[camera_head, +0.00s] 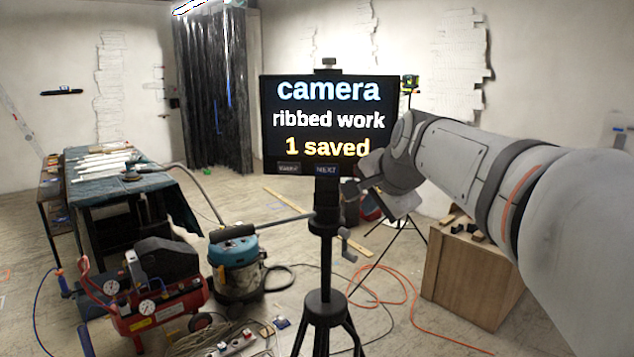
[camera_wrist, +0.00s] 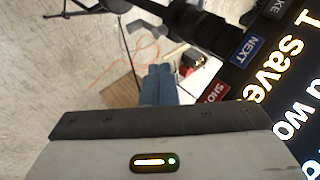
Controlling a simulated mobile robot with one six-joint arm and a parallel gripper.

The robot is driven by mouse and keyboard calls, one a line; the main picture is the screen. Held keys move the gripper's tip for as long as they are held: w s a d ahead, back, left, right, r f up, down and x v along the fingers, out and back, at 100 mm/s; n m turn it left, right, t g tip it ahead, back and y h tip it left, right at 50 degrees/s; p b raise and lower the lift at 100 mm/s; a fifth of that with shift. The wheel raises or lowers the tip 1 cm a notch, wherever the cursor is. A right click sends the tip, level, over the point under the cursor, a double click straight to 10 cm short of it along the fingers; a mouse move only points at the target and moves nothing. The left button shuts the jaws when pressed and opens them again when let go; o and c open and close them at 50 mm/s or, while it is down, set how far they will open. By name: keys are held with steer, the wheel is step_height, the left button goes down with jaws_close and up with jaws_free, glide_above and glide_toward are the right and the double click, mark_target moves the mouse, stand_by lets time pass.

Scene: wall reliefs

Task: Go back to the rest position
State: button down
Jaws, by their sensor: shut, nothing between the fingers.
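My arm reaches in from the right in the head view, and my gripper (camera_head: 358,190) is in front of the lower right part of a black screen (camera_head: 318,118) on a tripod. The screen reads "camera", "ribbed work" and "1 saved", with small buttons along its lower edge. In the wrist view my gripper (camera_wrist: 160,72) shows as two blue-grey fingers, shut together and empty. The screen (camera_wrist: 285,100) is at the right there, with a red button and a blue "NEXT" button beside the fingers. I cannot tell whether the fingers touch anything.
A wooden crate (camera_head: 465,275) stands below my arm. The tripod (camera_head: 325,308), a blue vacuum (camera_head: 236,262) and a red compressor (camera_head: 155,295) stand in front. A covered table (camera_head: 105,190) is at the left. An orange hose (camera_head: 395,290) lies on the floor.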

steer(key=s+f+n+g+h, duration=0.1)
steer(key=s+f+n+g, duration=0.4)
steer(key=s+f+n, duration=0.6)
steer(key=s+f, duration=1)
steer(key=s, duration=0.2)
steer(key=shift+s+f+n+h, duration=0.3)
